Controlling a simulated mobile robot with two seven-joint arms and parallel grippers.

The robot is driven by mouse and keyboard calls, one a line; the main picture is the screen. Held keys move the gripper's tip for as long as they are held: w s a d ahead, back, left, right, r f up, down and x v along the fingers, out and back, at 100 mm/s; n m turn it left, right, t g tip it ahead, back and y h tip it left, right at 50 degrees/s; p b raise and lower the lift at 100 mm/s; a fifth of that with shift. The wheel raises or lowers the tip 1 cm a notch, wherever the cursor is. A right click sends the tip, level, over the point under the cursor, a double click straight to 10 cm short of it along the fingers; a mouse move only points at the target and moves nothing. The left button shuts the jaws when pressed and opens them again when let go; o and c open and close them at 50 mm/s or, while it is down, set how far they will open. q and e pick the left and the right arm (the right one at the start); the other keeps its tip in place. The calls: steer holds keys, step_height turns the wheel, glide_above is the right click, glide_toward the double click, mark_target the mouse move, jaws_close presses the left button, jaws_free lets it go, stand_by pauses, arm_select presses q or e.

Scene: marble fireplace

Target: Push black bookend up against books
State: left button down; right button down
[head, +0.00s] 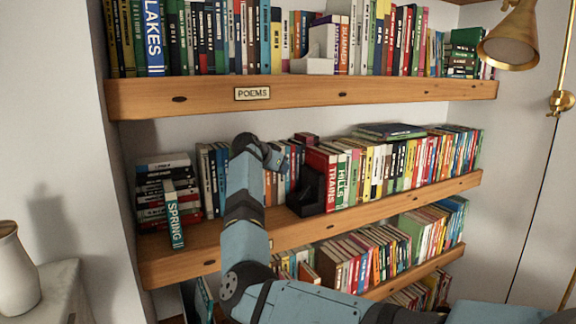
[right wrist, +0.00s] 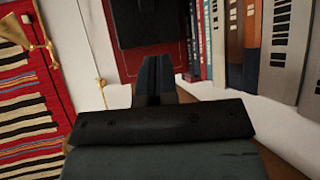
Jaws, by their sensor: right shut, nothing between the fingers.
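The black bookend (head: 309,190) stands upright on the middle shelf (head: 235,242), just left of the red "TRAINS" book (head: 326,182) that begins the right-hand row of books. I cannot tell whether bookend and book touch. In the right wrist view the black bookend (right wrist: 147,22) lies straight ahead, with the red book (right wrist: 113,40) showing around it. My right gripper (right wrist: 157,62) is shut and empty, its fingertips pointing at the bookend. In the head view the right gripper (head: 280,158) is left of the bookend. Contact is unclear. My left gripper is out of view.
Another row of books (head: 206,170) stands behind my right arm and shows close on the right in the wrist view (right wrist: 230,40). A book stack (head: 160,163) and the upright "SPRING" book (head: 174,215) are at the shelf's left. The "POEMS" shelf (head: 310,90) is overhead.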

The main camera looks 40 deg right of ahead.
mark_target(307, 168)
steer(key=d, duration=0.3)
steer(key=d+p, duration=0.1)
steer(key=d, duration=0.6)
steer(key=shift+w+d+p, duration=0.3)
steer(key=shift+w+p, duration=0.05)
steer(key=shift+w, duration=0.05)
steer(key=shift+a+f+p, duration=0.1)
steer(key=shift+f+p, duration=0.25)
steer(key=shift+f, duration=0.4)
steer(key=shift+a+f, duration=0.1)
steer(key=shift+a, duration=0.1)
